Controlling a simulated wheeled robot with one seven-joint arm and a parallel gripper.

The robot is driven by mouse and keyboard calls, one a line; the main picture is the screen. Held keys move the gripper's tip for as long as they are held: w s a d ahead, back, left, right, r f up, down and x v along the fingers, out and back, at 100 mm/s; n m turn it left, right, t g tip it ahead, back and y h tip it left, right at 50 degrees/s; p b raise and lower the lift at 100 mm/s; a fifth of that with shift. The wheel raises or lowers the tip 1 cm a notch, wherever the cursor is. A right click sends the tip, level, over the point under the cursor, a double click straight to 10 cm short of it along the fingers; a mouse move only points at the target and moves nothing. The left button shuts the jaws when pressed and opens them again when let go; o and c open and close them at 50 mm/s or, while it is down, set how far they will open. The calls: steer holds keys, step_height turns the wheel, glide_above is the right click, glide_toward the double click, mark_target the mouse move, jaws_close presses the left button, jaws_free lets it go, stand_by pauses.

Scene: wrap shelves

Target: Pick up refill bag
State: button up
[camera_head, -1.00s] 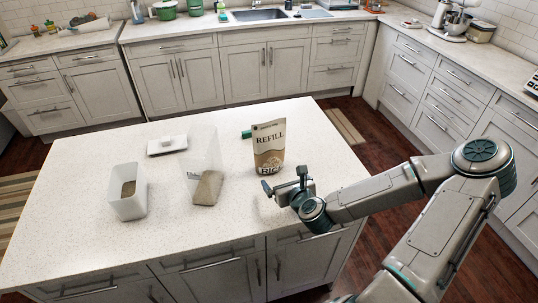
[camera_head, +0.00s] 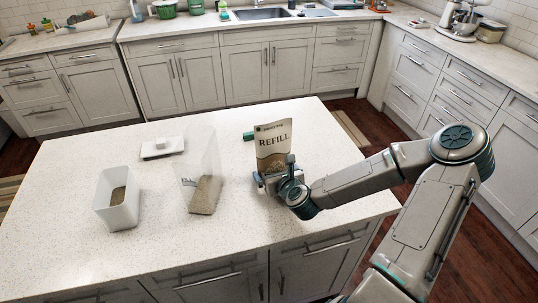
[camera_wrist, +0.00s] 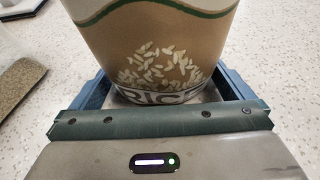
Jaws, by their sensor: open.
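The refill bag (camera_head: 273,143), cream and brown with "REFILL" on it, stands upright on the island counter. My gripper (camera_head: 274,179) is at its lower front in the head view. In the wrist view the bag (camera_wrist: 150,45) fills the upper middle, with rice grains and part of the word "RICE" printed near its base. My gripper (camera_wrist: 165,92) is open there, with one blue finger at each side of the bag's lower part. The bag's bottom edge sits between the fingers. Whether the fingers touch the bag cannot be told.
A clear container (camera_head: 206,165) with grain at its bottom stands left of the bag. A white open bin (camera_head: 120,209) is farther left. A white lid (camera_head: 162,148) lies behind them. A green object (camera_head: 248,135) lies just behind the bag. The counter's front left is clear.

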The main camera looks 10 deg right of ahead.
steer(key=shift+w, duration=0.2)
steer(key=shift+s, duration=0.2)
steer(key=shift+c, duration=0.9)
steer(key=c, duration=0.7)
steer(key=shift+r, duration=0.1)
